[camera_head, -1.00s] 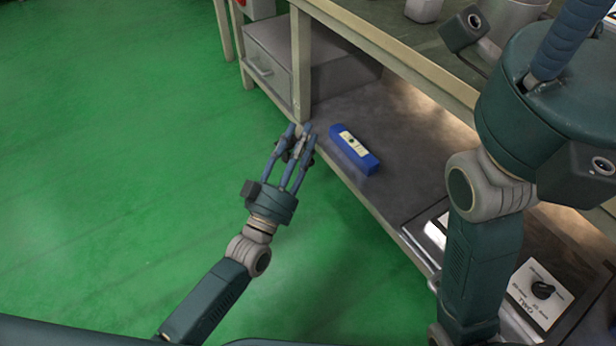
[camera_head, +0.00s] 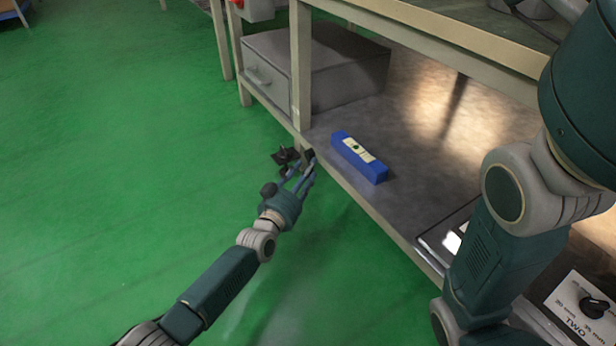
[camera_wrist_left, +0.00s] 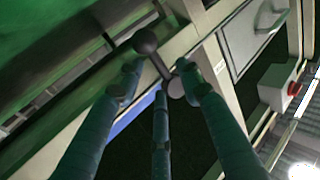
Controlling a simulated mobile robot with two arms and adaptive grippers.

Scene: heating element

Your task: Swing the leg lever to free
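The leg lever (camera_wrist_left: 159,63) is a dark bar with a round knob, seen in the left wrist view just beyond my fingertips. In the head view, dark parts (camera_head: 286,157) show by the foot of the bench leg (camera_head: 301,70); I cannot tell which of them is the lever. My left gripper (camera_head: 308,170) is low beside the shelf edge at that leg. Its fingers are apart in the left wrist view (camera_wrist_left: 160,80), with the lever's lower end close to the tips. Contact is unclear. My right gripper is out of view; only its arm shows.
A blue box with a pale label (camera_head: 360,156) lies on the lower shelf (camera_head: 430,140) near its edge. A grey drawer unit (camera_head: 315,62) stands behind the leg. A device marked TWO (camera_head: 585,308) sits lower right. The green floor at left is clear.

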